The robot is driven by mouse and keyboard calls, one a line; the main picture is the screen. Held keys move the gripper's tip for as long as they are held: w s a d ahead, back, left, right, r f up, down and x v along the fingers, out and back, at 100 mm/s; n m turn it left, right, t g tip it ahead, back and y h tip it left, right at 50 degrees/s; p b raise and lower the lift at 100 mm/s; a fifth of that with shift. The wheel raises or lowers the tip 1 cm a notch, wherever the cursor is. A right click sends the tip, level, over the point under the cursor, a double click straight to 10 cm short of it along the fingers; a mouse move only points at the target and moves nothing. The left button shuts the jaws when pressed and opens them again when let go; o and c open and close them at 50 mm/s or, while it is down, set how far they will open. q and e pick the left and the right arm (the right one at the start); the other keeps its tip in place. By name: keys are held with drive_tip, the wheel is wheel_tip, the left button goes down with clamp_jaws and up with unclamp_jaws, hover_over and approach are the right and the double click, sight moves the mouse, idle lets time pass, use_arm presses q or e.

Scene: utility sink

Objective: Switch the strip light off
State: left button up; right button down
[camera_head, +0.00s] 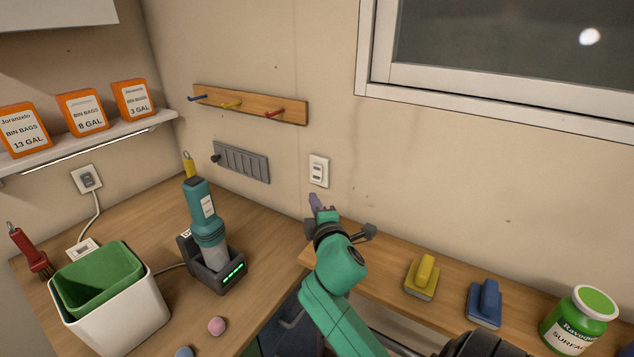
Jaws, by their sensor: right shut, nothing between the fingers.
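A thin, pale strip light (90,150) runs under the front of the wall shelf at the left. It looks bright, but I cannot tell for certain whether it is lit. A white wall plate with two small rockers (318,171) is on the back wall near the middle. Another white wall plate with a grey centre (87,179) is on the left wall below the shelf, with a white cord hanging from it. My right gripper (316,203) is shut and empty, its tips just below the two-rocker plate in the picture. I cannot tell how far they are from the wall. My left gripper is out of view.
A teal hand tool in a charger (216,275), a white bin with a green liner (110,310) and a red brush (30,252) stand on the left counter. A hook rail (250,104) and a grey holder (240,162) are on the wall. Yellow (421,278) and blue (485,304) scrubbers lie right.

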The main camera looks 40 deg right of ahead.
sight(314, 177)
drive_tip(key=w+d, duration=0.2)
drive_tip(key=w+d+p, duration=0.1)
drive_tip(key=w+d, duration=0.1)
drive_tip(key=w+d+p, duration=0.1)
drive_tip(key=w+d, duration=0.1)
drive_tip(key=shift+w+d+f, duration=0.1)
drive_tip(key=shift+w+f, duration=0.15)
drive_tip(key=shift+f, duration=0.05)
drive_tip(key=shift+d, duration=0.25)
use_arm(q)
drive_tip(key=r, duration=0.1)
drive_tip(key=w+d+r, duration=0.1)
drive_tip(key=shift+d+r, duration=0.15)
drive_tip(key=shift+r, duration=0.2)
use_arm(e)
drive_tip(key=shift+a, duration=0.1)
